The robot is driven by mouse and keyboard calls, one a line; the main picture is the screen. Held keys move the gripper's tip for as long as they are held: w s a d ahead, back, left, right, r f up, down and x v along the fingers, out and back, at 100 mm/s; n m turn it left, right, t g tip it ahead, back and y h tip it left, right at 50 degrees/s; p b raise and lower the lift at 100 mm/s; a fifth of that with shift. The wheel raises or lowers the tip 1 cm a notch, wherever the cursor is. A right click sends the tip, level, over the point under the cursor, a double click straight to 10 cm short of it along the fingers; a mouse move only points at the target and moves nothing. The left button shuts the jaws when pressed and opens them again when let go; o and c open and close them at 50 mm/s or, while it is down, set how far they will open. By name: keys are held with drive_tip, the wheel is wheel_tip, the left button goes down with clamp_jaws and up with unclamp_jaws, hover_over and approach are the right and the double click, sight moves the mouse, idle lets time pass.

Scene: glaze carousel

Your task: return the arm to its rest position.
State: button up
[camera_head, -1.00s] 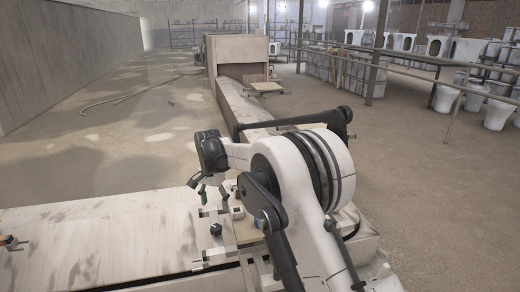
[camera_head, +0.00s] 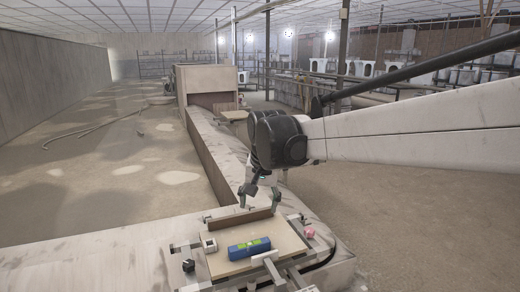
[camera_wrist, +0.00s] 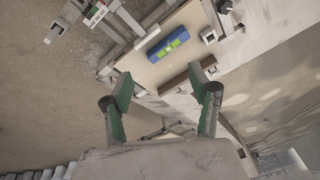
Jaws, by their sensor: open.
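My gripper (camera_head: 261,192) is above the far edge of a board in the head view, near a brown bar (camera_head: 240,221). My white arm reaches in from the right in the head view.
A long conveyor (camera_head: 212,150) runs back to a box-like housing (camera_head: 205,82).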

drive_tip(key=s+d+r+t, duration=0.2)
drive_tip(key=s+d, duration=1.1)
drive_tip(key=s, duration=0.1)
drive_tip(key=s+d+f+n+t+h, duration=0.1)
drive_tip(key=s+d+f, duration=0.25)
drive_tip(key=s, duration=0.35)
drive_tip(key=s+d+f+t, duration=0.1)
drive_tip(key=s+d+f, duration=0.25)
drive_tip(key=s, duration=0.35)
wheel_tip(320, 180, up, 13)
drive_tip(key=p, duration=1.2)
drive_tip(key=shift+d+r, duration=0.2)
